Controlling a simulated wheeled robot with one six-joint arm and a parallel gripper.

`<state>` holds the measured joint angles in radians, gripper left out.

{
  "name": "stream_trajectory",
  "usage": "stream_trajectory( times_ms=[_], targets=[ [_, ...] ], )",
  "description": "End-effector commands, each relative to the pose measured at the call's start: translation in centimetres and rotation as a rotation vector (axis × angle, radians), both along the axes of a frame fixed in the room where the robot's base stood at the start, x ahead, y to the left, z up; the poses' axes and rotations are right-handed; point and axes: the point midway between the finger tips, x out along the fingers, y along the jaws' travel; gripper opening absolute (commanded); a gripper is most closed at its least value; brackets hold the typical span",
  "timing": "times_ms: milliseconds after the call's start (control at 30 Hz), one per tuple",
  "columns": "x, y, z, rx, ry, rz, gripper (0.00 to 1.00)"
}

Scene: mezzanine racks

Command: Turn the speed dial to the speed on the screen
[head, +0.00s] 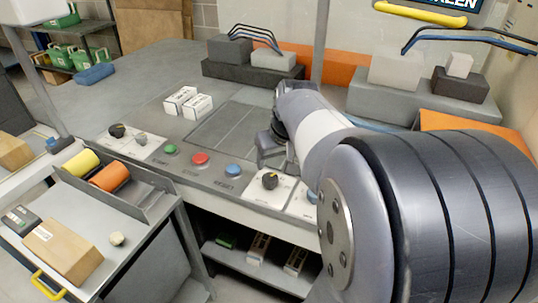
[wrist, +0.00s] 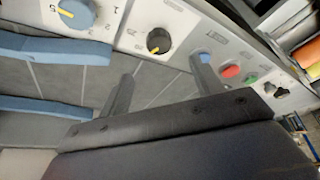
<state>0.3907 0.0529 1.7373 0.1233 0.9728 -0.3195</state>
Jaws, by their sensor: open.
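The control panel has a black dial with a yellow pointer on a white plate (head: 270,181); the wrist view shows it too (wrist: 158,40). A blue dial with a yellow pointer (wrist: 75,13) is left of it in the wrist view, and in the head view my arm partly hides it (head: 313,197). I cannot read which is the speed dial. The screen (head: 470,6) is cut off at the top right; only letters like "REEN" show, no speed. My gripper (head: 268,158) is open and empty above the panel, behind the black dial; its fingers (wrist: 163,84) point toward the panel's button row.
Green (head: 171,149), red (head: 200,159) and blue (head: 233,170) buttons lie left of the black dial. Another black knob (head: 117,130) is at far left. Two white boxes (head: 188,102) stand behind. A cart (head: 150,225) with orange and yellow rolls is front left.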

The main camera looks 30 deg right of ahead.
Motion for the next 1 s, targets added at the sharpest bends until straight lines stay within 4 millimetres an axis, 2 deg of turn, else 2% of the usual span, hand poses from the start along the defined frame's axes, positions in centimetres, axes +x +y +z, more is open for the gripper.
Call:
stream_trajectory(
  times_ms=[167,400,600,800,1000],
  targets=[
    [0.6,-0.3,-1.7,0.002,0.006,-0.001,0.62],
    [2.3,-0.4,-6.0,0.004,0.008,-0.001,0.62],
    [3.5,-0.5,-8.8,0.003,0.005,-0.001,0.62],
    [4.0,-0.6,-9.9,0.002,0.003,-0.001,0.62],
    [4.1,-0.6,-10.0,0.001,0.002,-0.002,0.62]
  ],
)
